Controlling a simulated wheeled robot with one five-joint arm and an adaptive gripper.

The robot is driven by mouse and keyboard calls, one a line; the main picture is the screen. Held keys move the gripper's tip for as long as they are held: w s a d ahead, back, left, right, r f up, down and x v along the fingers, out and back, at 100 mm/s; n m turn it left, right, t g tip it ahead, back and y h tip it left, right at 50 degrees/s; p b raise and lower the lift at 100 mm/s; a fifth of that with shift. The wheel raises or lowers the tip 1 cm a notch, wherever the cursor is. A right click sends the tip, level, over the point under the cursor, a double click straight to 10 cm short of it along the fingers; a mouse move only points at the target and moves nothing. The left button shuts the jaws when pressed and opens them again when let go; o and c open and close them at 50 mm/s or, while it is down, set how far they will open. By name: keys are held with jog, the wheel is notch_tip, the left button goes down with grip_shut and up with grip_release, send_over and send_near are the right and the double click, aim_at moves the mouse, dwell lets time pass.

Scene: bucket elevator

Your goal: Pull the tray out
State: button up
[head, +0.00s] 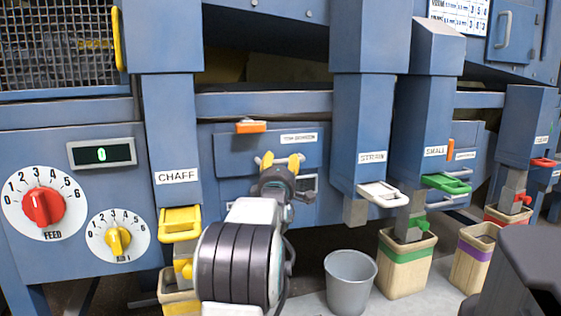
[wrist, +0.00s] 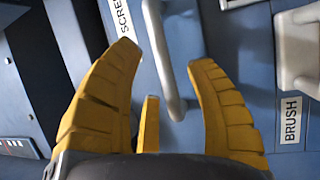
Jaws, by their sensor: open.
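The tray front is a blue panel (head: 238,158) in the machine's face in the head view, with a small label reading SCREEN in part (head: 298,138). My gripper (head: 280,161) is in front of this panel and hides part of it. In the wrist view my gripper (wrist: 162,55) has its yellow fingers spread wide. A grey bar handle (wrist: 163,60) runs between the fingertips, beside the SCREEN label (wrist: 124,18). The fingers are not closed on the handle. I cannot tell whether either finger touches it.
An orange latch (head: 250,127) sits above the panel. A yellow chute gate (head: 180,224) is to the left and a white gate (head: 380,194) to the right. A grey bucket (head: 349,281) stands on the floor below. The wrist view shows a BRUSH label (wrist: 291,120).

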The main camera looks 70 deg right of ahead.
jog(key=shift+x, duration=1.35)
grip_shut()
